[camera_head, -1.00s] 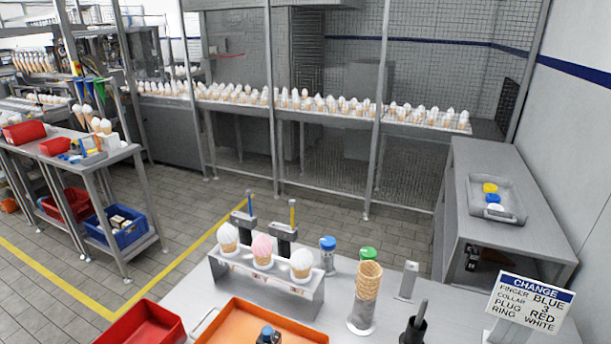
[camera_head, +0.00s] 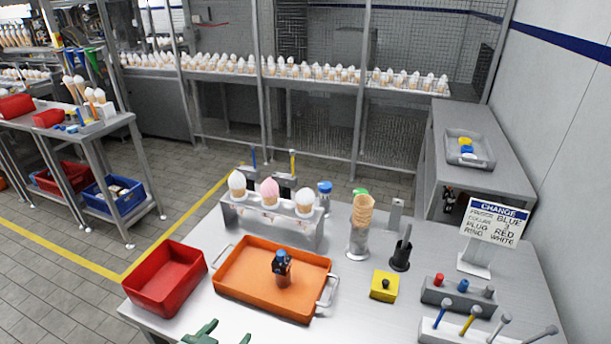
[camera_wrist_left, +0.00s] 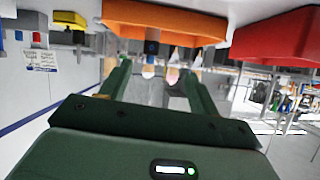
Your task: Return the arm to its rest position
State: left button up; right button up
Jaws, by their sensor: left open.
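The fingers stand apart and hold nothing. In the left wrist view the open green fingers (camera_wrist_left: 158,80) have a clear gap between them. The rest of the left arm is hidden below the head view. My right gripper is in neither view. The gripper is on the near side of an orange tray (camera_head: 232,290), in which a small dark part with a blue top (camera_head: 282,268) stands.
A red bin (camera_head: 165,278) is left of the tray. A white cone rack (camera_head: 270,228), a cone stack (camera_head: 362,212), a yellow block (camera_head: 384,286), a tool holder (camera_head: 430,334) and a CHANGE sign (camera_head: 494,222) stand around it.

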pick_arm(q)
jog(key=s+a+r+m+g+y, duration=0.35)
jog(key=s+a+g+y, duration=0.35)
jog(key=s+a, duration=0.7)
jog(key=s+d+f+n+g+h, duration=0.1)
jog(key=s+d+f, duration=0.2)
jog(key=f, duration=1)
jog(key=s+d+f+g+h, duration=0.1)
jog(key=s+d+f, duration=0.15)
jog(key=f, duration=1.05)
jog(key=s+f+n+g+h+b, duration=0.1)
jog(key=s+f+n+g, duration=0.1)
jog(key=s+f, duration=1.3)
jog(key=s+n, duration=0.1)
jog(key=s, duration=0.2)
jog(key=shift+a+f, duration=0.15)
jog(key=shift+f, duration=0.25)
jog(key=shift+s, duration=0.1)
